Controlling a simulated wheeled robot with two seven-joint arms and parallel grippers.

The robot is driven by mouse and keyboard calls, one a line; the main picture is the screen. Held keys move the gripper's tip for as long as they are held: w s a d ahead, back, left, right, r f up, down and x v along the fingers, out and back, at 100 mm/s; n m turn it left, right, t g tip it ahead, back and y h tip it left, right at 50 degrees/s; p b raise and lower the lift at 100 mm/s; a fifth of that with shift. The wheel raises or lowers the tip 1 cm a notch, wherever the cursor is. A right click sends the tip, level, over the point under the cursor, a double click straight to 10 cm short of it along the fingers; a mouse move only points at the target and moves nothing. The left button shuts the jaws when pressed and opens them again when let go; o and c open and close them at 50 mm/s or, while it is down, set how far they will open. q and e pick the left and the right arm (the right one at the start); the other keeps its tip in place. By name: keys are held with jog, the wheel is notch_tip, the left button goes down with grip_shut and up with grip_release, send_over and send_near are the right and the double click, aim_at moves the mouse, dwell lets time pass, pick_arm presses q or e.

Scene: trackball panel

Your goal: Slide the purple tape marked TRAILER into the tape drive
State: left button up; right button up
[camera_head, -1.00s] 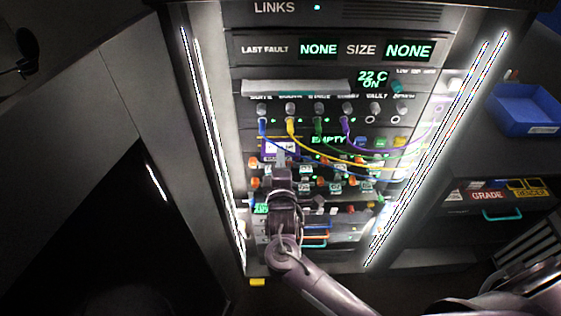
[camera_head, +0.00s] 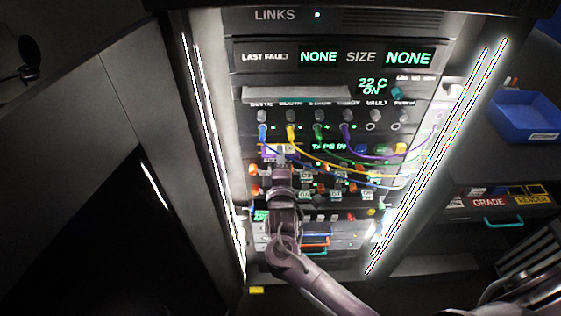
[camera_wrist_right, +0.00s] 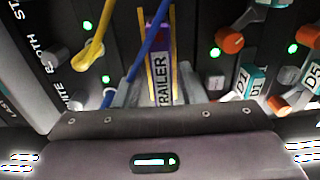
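The purple tape (camera_wrist_right: 160,75) marked TRAILER shows in the right wrist view, its label end between two yellow guide lines, with a blue cable crossing over it. In the head view only a small purple part (camera_head: 268,152) shows behind cables and my gripper. It sits in the tape drive, whose display (camera_head: 328,147) reads TAPE IN. My right gripper (camera_wrist_right: 160,92) is at the tape's outer end, one grey finger on each side. Whether the fingers press on it I cannot tell. In the head view the right gripper (camera_head: 283,160) covers part of the drive. My left gripper is out of view.
Blue, yellow, green and purple cables (camera_head: 380,155) hang across the panel front near my right gripper. Bright light strips (camera_head: 437,150) flank the rack. A blue bin (camera_head: 525,115) stands at right.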

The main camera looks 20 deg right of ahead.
jog(key=shift+o, duration=0.6)
jog(key=shift+s+f, duration=0.1)
jog(key=b+v, duration=0.2)
jog(key=v, duration=0.5)
jog(key=shift+s, duration=0.3)
jog(key=shift+a, duration=0.15)
